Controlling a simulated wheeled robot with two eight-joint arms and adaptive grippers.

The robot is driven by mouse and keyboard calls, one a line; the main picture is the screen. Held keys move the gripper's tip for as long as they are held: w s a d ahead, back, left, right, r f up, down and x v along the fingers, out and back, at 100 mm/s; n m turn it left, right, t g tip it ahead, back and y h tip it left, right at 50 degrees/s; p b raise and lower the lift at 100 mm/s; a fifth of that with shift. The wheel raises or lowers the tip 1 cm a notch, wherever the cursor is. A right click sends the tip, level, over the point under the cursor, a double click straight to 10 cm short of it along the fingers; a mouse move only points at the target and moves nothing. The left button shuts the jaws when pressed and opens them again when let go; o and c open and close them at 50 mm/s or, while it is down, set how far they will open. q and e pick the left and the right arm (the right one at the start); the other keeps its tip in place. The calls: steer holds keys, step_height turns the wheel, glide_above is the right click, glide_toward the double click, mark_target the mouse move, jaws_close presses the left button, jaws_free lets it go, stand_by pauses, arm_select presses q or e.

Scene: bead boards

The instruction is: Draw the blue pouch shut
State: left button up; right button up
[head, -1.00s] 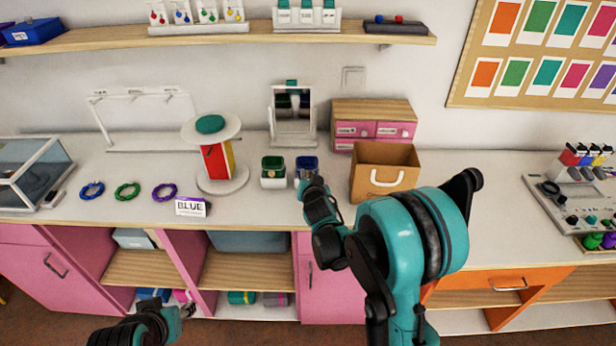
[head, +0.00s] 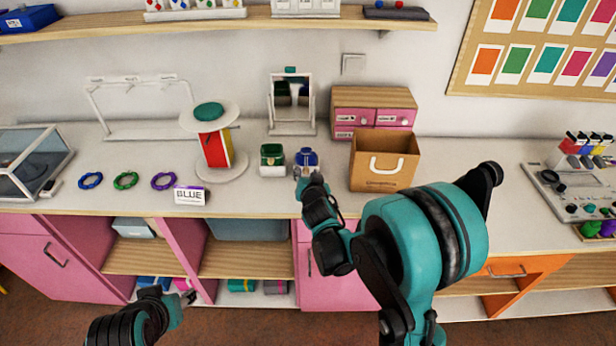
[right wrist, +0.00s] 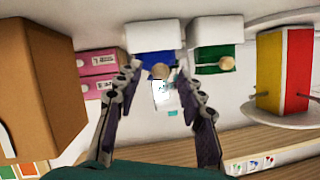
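The blue pouch (head: 306,157) stands on the counter in front of the mirror, right of the green pouch (head: 272,156). In the right wrist view the blue pouch (right wrist: 156,60) has a round tan bead (right wrist: 160,72) at its front. My right gripper (right wrist: 163,84) is open, its fingers on either side of the bead and apart from it, with nothing held. In the head view my right gripper (head: 301,174) is just in front of the pouch. How far the pouch's mouth is closed is not clear. My left gripper (head: 183,297) is low in front of the shelves; its fingers are unclear.
A brown paper bag (head: 384,163) stands close right of the pouch. The mirror (head: 292,97) is behind. A round white stand (head: 222,173) is left of the green pouch.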

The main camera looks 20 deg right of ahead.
steer(key=v, duration=1.2)
steer(key=shift+d, duration=0.1)
steer(key=s+f+n+g+y, duration=0.1)
steer(key=s+n+g, duration=0.4)
steer(key=s, duration=1.4)
steer(key=shift+s+f+n+g+y, duration=0.35)
steer(key=shift+g+y, duration=0.25)
steer(key=shift+g, duration=0.2)
